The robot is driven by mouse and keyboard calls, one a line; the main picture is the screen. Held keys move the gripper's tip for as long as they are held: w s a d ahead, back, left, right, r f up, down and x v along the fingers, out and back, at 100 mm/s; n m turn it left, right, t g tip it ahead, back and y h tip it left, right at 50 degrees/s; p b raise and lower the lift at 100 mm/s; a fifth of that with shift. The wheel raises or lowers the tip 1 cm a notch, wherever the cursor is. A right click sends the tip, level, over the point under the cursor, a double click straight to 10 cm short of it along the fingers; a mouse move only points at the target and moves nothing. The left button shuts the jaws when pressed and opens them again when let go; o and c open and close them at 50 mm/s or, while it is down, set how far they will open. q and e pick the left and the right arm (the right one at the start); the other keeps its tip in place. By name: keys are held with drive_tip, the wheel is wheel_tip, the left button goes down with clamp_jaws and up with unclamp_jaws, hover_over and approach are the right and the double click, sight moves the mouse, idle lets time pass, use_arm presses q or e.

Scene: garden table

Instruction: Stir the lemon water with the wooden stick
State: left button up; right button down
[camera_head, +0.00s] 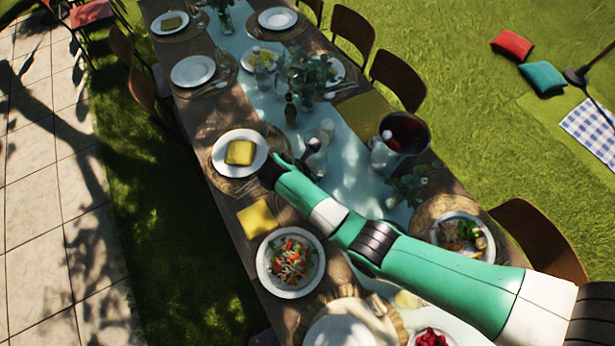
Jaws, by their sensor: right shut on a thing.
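My right arm reaches in from the lower right across the table. A clear jar (264,66) with something yellow stands farther up the table. My left gripper is not in view.
Plates line the long wooden table, among them a salad plate (291,262) and a napkin plate (240,168). Chairs flank the table.

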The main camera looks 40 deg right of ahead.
drive_tip(key=shift+f+b, duration=0.7)
drive_tip(key=shift+f, duration=0.1)
drive_tip(key=c, duration=0.9)
unclamp_jaws()
